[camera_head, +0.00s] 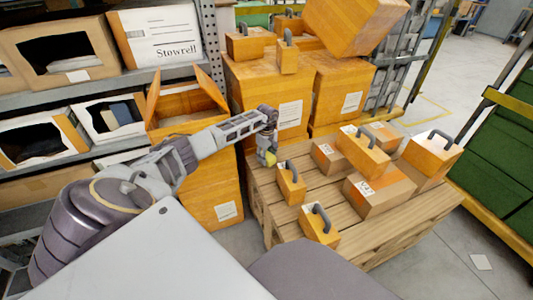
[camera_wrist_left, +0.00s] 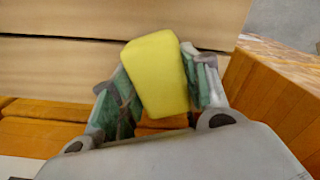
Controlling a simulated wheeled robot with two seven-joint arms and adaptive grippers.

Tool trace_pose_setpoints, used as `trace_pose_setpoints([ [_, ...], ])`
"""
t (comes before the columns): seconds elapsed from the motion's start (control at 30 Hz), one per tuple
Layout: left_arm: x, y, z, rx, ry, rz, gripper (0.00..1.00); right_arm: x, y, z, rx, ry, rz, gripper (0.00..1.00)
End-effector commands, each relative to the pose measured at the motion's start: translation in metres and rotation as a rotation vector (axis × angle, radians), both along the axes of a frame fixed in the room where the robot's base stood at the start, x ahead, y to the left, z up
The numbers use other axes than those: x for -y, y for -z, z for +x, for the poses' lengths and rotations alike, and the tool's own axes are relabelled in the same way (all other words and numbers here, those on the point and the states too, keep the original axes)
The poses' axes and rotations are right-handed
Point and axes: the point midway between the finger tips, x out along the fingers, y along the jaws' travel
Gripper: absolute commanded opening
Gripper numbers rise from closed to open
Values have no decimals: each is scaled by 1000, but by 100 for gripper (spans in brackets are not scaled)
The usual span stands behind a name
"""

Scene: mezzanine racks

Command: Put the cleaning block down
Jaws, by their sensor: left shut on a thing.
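The cleaning block is a small yellow block with rounded edges. In the left wrist view the cleaning block (camera_wrist_left: 156,72) sits between the two green-padded fingers of my left gripper (camera_wrist_left: 163,88), which is shut on it. In the head view my left gripper (camera_head: 267,152) reaches to the left back corner of the wooden pallet (camera_head: 370,238), and a bit of the yellow block (camera_head: 270,159) shows at its tip. I cannot tell whether the block touches the pallet boards. My right gripper is in neither view.
Several orange handled boxes (camera_head: 319,225) and cardboard cartons (camera_head: 378,193) stand on the pallet. Tall orange boxes (camera_head: 265,90) are stacked behind it. Shelves with open boxes (camera_head: 60,58) are on the left. Bare boards show along the pallet's front and left edge.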

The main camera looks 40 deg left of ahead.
Motion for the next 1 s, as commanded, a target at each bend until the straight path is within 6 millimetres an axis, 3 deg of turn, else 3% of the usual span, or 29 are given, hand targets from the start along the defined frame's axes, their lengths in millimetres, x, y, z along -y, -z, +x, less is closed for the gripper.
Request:
trace_pose_setpoints([
  [0.1, 0, 3, 0, 0, 0, 0, 27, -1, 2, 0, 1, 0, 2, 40],
  [0.13, 0, 2, 0, 0, 0, 0, 50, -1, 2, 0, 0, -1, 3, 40],
  [0.27, 0, 2, 0, 0, 0, 0, 66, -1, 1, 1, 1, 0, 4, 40],
  [0.77, 0, 0, 0, 0, 0, 0, 68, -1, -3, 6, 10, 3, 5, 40],
  [1.0, -1, -21, 1, 2, 1, 2, 68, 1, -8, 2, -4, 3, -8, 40],
])
